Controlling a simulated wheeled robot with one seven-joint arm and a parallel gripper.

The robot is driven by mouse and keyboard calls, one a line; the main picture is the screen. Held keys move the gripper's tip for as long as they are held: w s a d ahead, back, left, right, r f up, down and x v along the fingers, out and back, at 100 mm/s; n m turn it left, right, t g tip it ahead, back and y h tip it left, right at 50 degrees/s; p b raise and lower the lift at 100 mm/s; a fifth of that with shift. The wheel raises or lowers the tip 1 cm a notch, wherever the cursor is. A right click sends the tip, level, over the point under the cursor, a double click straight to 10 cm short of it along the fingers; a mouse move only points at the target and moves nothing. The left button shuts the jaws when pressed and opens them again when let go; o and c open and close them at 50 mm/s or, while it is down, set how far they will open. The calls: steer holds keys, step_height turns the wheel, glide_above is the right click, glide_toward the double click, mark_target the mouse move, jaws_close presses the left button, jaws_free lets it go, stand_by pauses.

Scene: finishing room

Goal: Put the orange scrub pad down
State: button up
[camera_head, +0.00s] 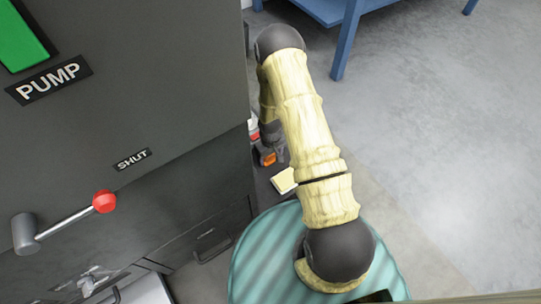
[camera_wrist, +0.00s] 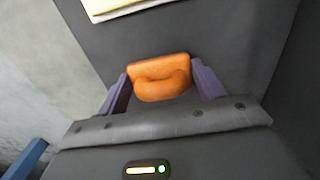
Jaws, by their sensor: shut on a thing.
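The orange scrub pad (camera_wrist: 160,78) sits between the two purple fingers of my gripper (camera_wrist: 162,88) in the wrist view. The gripper is shut on it, one finger at each side. A dark grey surface (camera_wrist: 200,30) lies behind the pad; I cannot tell whether the pad touches it. In the head view the orange pad (camera_head: 268,158) shows small beside the dark cabinet, partly hidden by my arm. The fingers are hard to make out there.
A pale yellow block (camera_head: 283,181) lies on the dark surface close to the pad. The tall dark cabinet with a PUMP label (camera_head: 48,80) and a red-knobbed lever (camera_head: 104,201) stands at left. A blue-legged table (camera_head: 346,40) is at the top. Floor at right is clear.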

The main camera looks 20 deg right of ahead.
steer(key=o, duration=1)
step_height(320, 180, up, 12)
steer(key=p, duration=0.7)
steer(key=shift+r+p, duration=0.1)
steer(key=shift+p, duration=0.25)
steer(key=s+r+m+t, duration=0.1)
steer(key=s+r, duration=0.2)
steer(key=r, duration=0.9)
steer(key=s+r+m+t, duration=0.1)
steer(key=s+r, duration=0.3)
steer(key=r, duration=0.9)
steer(key=shift+m+t, duration=0.3)
steer(key=shift+m, duration=0.5)
steer(key=s+r, duration=0.6)
steer(key=s, duration=0.1)
